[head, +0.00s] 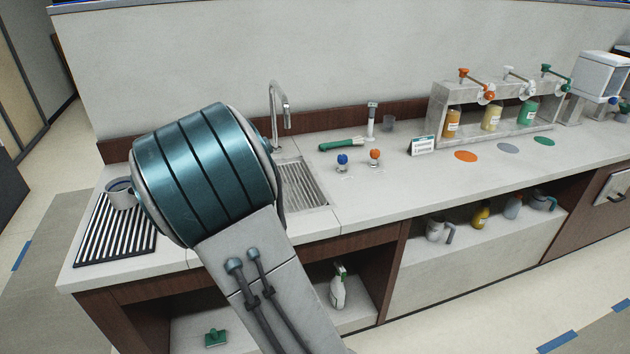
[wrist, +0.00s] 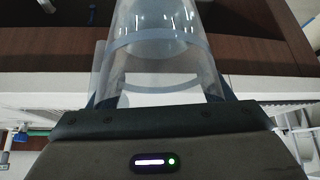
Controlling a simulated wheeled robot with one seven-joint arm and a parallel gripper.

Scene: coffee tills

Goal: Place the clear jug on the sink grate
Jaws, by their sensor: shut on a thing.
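The clear jug (wrist: 155,50) fills the upper middle of the wrist view, see-through with bluish bands. My gripper (wrist: 158,98) is shut on it, with dark fingers at its two sides. In the head view my teal arm link hides the gripper and the jug, so I cannot tell their exact place over the counter. The sink grate (head: 303,187) is a pale slatted panel set in the counter below the tap, its left part hidden by my arm. The visible part of it is bare.
A tall tap (head: 285,112) stands behind the grate. A striped drain mat (head: 112,245) with a grey cup (head: 120,193) lies left. Blue (head: 342,160) and orange (head: 375,156) knobs, a green-handled item (head: 340,145) and a sign (head: 422,146) stand right. Bottle dispensers (head: 440,95) are farther right.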

